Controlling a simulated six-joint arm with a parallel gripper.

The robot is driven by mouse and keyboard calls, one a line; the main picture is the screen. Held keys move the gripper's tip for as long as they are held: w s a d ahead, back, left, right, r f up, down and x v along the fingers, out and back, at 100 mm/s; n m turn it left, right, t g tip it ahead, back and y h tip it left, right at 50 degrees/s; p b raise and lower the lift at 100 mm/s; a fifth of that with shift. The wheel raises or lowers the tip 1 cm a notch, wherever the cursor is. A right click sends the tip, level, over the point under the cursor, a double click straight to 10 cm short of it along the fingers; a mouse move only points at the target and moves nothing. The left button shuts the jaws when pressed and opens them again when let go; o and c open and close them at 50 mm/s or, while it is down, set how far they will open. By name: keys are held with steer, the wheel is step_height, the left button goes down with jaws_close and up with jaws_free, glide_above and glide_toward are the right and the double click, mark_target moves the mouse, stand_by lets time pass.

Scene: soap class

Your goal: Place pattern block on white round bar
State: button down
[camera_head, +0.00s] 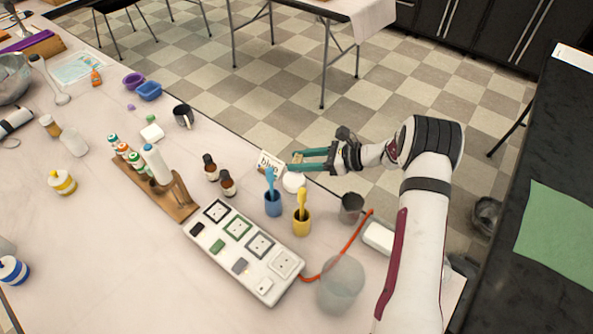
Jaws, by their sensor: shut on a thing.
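My gripper (297,160) has teal fingers and reaches in from the right, above the far edge of the table. It is shut on a small tan block, the pattern block (298,157), which shows only partly between the fingertips. A white round bar (292,184) lies on the table just below the fingers in the picture. The block appears above and apart from the bar; the exact height gap is hard to tell. The block's pattern is too small to make out.
A white card (268,163) with lettering stands left of the bar. A blue cup (272,204) and a yellow cup (301,222), each holding a brush, stand in front. A metal cup (351,208), brown bottles (227,183) and a power strip (246,251) are nearby.

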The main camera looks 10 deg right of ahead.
mark_target(297, 179)
steer(key=shift+w+a+f, duration=0.1)
steer(key=shift+a+f, duration=0.05)
steer(key=shift+f, duration=0.6)
steer(key=shift+w+a+f, duration=0.1)
steer(key=shift+a+f, duration=0.1)
steer(key=shift+f, duration=0.6)
steer(key=shift+w+a+f, duration=0.1)
steer(key=shift+a+f, duration=0.05)
steer(key=shift+f, duration=0.6)
steer(key=shift+c, duration=2.1)
jaws_free()
steer(key=shift+f, duration=0.1)
steer(key=shift+s+d+r, duration=0.15)
steer(key=shift+d+r, duration=0.05)
steer(key=v, duration=1.1)
steer(key=shift+d+r, duration=0.25)
